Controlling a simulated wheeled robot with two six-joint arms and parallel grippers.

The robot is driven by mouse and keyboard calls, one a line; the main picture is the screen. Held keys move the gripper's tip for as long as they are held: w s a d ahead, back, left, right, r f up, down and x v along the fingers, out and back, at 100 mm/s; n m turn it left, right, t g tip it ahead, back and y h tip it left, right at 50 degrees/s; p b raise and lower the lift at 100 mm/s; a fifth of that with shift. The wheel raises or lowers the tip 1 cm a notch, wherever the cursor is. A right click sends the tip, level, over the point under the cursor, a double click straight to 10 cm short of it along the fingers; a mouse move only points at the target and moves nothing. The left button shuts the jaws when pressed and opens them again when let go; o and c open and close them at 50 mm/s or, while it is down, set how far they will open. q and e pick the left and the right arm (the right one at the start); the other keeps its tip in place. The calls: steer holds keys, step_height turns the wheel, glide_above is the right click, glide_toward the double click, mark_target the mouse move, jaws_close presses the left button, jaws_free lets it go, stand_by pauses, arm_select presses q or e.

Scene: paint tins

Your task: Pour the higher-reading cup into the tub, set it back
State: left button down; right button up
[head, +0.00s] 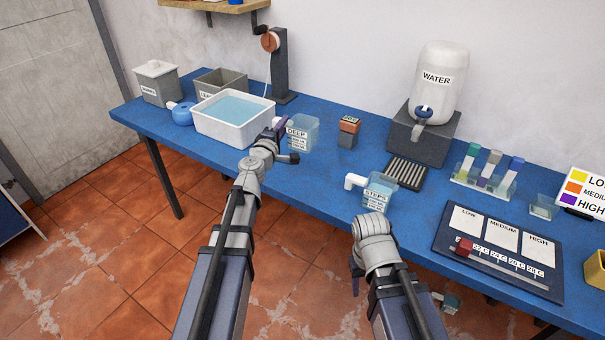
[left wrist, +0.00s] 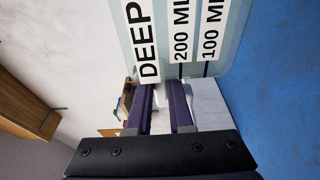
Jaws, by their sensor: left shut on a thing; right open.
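The clear cup marked DEEP (head: 303,134) stands on the blue bench, just right of the white tub (head: 236,140) of pale blue water. It looks upright; its label also shows close up in the left wrist view (left wrist: 182,42). My left gripper (head: 283,128) is at the cup's left side, shut on its white handle, which shows between the purple fingers (left wrist: 163,108). The clear cup marked STEPS (head: 379,194) stands near the bench's front edge, its white handle to the left. My right gripper (head: 356,266) is low in front of the bench, open, its fingers mostly hidden by my arm.
A blue round bottle (head: 181,116) and grey bins (head: 220,82) stand left of or behind the tub. A small brown-and-grey block (head: 348,132) is right of DEEP. A water dispenser (head: 436,85), a drip grid (head: 406,173) and a dark chart board (head: 497,250) lie further right.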

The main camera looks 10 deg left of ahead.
arm_select(q)
step_height(320, 180, down, 10)
steer(key=b, duration=0.9)
steer(key=shift+r+b, duration=0.2)
steer(key=shift+b, duration=0.1)
steer(key=shift+f, duration=0.15)
steer(key=shift+f, duration=0.15)
steer(key=c, duration=0.8)
jaws_free()
steer(key=s, duration=0.7)
steer(key=shift+s+a+b, duration=0.3)
steer(key=shift+s+b, duration=0.05)
steer(key=shift+s, duration=0.05)
